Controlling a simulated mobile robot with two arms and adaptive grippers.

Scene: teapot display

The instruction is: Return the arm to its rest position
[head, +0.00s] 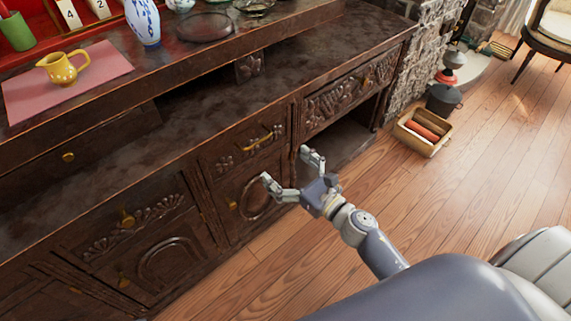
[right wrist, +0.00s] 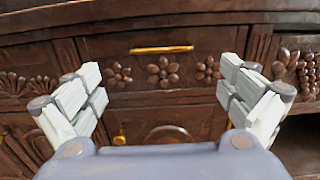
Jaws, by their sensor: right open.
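My right gripper (head: 288,166) is open and empty in the head view, its two fingers spread in front of the dark carved wooden cabinet (head: 196,152). My right arm reaches up to it from the bottom right. In the right wrist view the same gripper (right wrist: 160,80) has its fingers wide apart with nothing between them. It faces a drawer with a brass handle (right wrist: 162,49) and carved flowers. Whether the fingertips touch the cabinet front cannot be told. My left gripper is not in view.
A yellow jug (head: 62,68) stands on a pink mat (head: 104,66) on the cabinet's raised level. A blue-and-white vase (head: 143,22) and a dark plate (head: 206,27) stand beyond. An open compartment (head: 345,140) is right of the gripper. A crate (head: 422,147) sits on the wooden floor.

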